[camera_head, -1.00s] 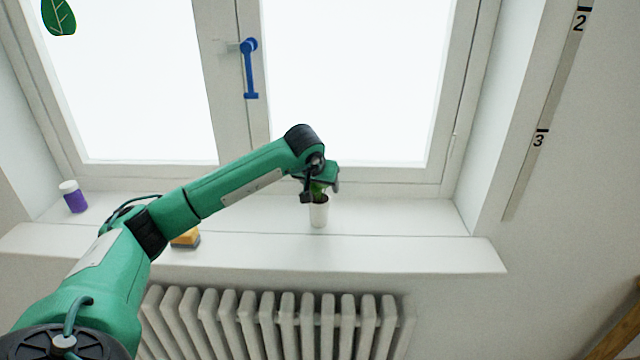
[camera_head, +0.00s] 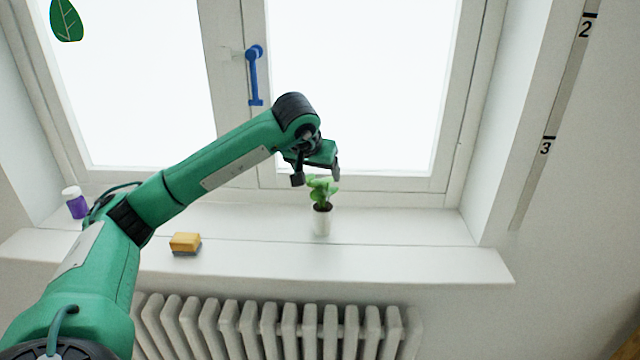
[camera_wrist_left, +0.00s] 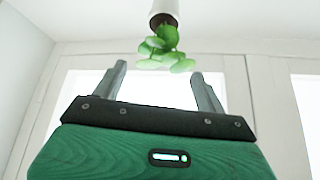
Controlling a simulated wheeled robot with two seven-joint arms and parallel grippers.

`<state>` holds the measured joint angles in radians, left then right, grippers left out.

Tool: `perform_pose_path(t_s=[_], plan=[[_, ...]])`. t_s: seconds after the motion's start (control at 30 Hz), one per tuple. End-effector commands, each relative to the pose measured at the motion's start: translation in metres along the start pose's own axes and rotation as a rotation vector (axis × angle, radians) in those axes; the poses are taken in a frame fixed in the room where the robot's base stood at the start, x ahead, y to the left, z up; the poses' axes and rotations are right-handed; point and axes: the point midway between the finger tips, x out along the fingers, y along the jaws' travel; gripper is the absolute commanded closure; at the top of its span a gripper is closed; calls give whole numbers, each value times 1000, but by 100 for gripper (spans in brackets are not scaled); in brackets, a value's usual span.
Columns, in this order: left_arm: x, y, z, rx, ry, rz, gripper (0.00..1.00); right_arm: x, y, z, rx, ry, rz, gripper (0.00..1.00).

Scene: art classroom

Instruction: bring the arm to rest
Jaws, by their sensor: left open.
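My left gripper (camera_head: 318,177) is raised above the window sill, just over a potted plant. It is open and holds nothing; in the left wrist view its two fingers (camera_wrist_left: 157,80) are spread apart. The green plant (camera_head: 323,190) stands upright in a white pot (camera_head: 321,222) on the sill. In the left wrist view the plant's leaves (camera_wrist_left: 164,50) show beyond the fingertips, under the pot (camera_wrist_left: 164,10), as that view is turned over. My right gripper is in no view.
A yellow and grey sponge (camera_head: 185,243) lies on the sill (camera_head: 400,255) left of the plant. A purple jar with a white lid (camera_head: 75,203) stands at the far left. A blue window handle (camera_head: 254,75) is behind the arm. A radiator (camera_head: 290,330) is below; the sill's right part is clear.

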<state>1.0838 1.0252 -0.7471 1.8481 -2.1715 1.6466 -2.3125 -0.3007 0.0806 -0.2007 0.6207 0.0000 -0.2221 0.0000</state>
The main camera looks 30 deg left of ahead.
Motion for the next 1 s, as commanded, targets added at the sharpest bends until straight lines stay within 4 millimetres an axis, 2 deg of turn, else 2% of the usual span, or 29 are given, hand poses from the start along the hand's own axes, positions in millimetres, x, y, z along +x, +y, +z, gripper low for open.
perform_pose_path(t_s=[0.2,0.67,0.77,0.87,0.97,1.0], plan=[[-13,-1,0,0,0,-1,27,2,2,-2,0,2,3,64],[-13,0,0,0,0,-1,27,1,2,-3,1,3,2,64],[-10,6,3,-3,-3,19,27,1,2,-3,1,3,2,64],[-2,32,14,-27,-19,112,27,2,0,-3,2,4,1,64],[9,84,38,-97,-65,302,27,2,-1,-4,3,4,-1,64],[11,110,51,-142,-98,400,27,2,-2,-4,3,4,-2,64]])
